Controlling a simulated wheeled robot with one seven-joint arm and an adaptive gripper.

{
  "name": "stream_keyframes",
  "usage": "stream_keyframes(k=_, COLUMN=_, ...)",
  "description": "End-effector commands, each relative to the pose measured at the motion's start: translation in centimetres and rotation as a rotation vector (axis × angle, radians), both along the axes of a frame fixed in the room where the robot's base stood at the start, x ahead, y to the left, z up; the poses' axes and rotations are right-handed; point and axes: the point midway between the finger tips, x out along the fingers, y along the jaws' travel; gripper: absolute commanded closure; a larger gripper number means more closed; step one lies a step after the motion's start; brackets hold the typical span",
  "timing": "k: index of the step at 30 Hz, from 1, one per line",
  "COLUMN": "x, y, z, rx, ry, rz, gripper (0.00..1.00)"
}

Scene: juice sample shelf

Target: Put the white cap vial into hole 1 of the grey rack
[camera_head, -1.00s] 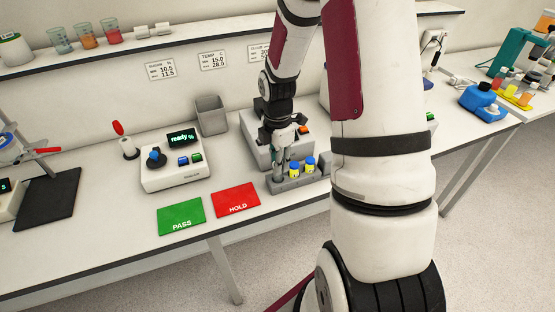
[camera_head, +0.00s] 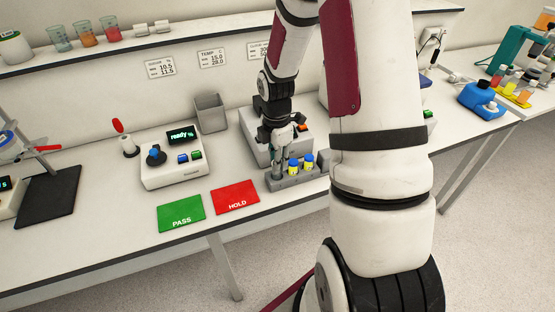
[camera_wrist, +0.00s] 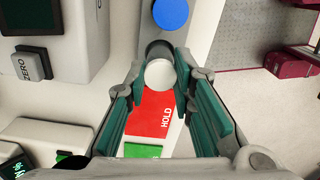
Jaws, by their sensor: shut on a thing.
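The white cap vial (camera_wrist: 159,74) is between my fingertips in the wrist view, its round white cap facing the camera. My gripper (camera_wrist: 160,92) is shut on it. In the head view my gripper (camera_head: 277,170) points down at the left end of the grey rack (camera_head: 300,180). Two yellow vials with blue caps (camera_head: 294,166) (camera_head: 308,162) stand in the rack to its right. One blue cap (camera_wrist: 171,13) shows at the top of the wrist view. The vial's lower end is hidden, so I cannot tell how deep it sits in a hole.
A red HOLD mat (camera_head: 237,198) and a green PASS mat (camera_head: 181,213) lie left of the rack. A white device with a ready display (camera_head: 177,160) stands behind them. A grey box-shaped machine (camera_head: 258,142) is close behind my gripper. A grey bin (camera_head: 210,113) stands further back.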

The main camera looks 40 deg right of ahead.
Motion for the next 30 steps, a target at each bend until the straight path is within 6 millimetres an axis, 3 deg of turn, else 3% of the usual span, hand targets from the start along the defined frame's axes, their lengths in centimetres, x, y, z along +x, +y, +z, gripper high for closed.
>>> stream_keyframes(k=28, x=0.0, y=0.0, z=-1.3, rx=0.0, ry=0.0, rz=-0.001, gripper=1.0)
stream_keyframes(k=29, x=0.0, y=0.0, z=-1.3, rx=0.0, ry=0.0, rz=-0.001, gripper=0.71)
stream_keyframes(k=30, x=0.0, y=0.0, z=-1.3, rx=0.0, ry=0.0, rz=0.0, gripper=0.62)
